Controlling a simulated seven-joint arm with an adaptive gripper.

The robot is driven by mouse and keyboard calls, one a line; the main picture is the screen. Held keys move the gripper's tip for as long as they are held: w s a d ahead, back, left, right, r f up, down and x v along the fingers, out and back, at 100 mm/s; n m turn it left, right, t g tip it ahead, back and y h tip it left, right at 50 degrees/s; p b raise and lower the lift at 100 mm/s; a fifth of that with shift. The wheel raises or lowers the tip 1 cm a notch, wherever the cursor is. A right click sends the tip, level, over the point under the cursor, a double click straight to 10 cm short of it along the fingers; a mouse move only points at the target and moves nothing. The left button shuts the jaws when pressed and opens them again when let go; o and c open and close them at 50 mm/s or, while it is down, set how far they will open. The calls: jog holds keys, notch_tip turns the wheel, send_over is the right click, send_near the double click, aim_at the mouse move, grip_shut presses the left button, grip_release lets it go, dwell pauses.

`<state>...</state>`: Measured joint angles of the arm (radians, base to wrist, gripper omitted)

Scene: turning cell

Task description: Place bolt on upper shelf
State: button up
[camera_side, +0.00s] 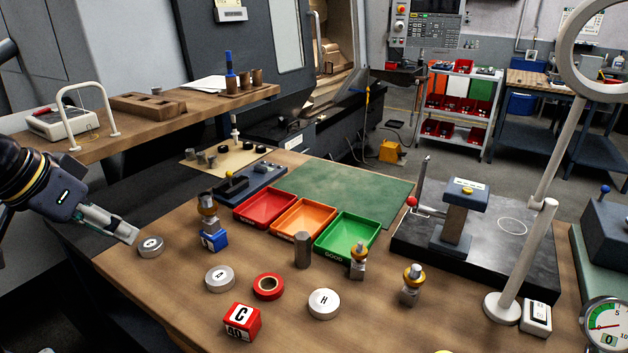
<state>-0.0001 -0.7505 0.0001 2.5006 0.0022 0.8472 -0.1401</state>
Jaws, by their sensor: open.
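My gripper (132,236) is at the left, low over the table's left edge, right beside a grey disc (150,247) with a white top. It holds nothing that I can see; the finger gap is too small to make out. No thing shows clearly as a bolt. The raised wooden shelf (190,108) runs along the back left.
The shelf carries a wooden block (148,105), a white-handled device (66,122) and a cup rack (243,88). Red (265,207), orange (303,217) and green (347,232) bins stand mid-table. Discs, a red ring (268,286) and a red cube (242,322) lie in front.

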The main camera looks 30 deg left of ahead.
jog(key=w+d+r+n+t+h, duration=0.1)
jog(key=w+d+r+n+t, duration=0.25)
jog(key=w, duration=0.45)
jog(key=w+d+r+n+t, duration=0.3)
jog(key=w+d+r+n, duration=0.1)
jog(key=w, duration=0.4)
jog(key=n+t+h, duration=0.2)
jog(key=n+h, duration=0.7)
jog(key=n, duration=1.1)
send_over(357, 250)
notch_tip(357, 250, down, 19)
jog(key=shift+s+f, duration=0.1)
notch_tip(357, 250, down, 6)
jog(key=shift+r, duration=0.1)
jog(key=shift+f+x, duration=0.15)
jog(key=shift+x, duration=0.4)
jog(key=shift+f+x, duration=0.15)
jog(key=shift+x, duration=0.45)
jog(key=shift+w+d, duration=0.15)
jog(key=shift+w, duration=0.2)
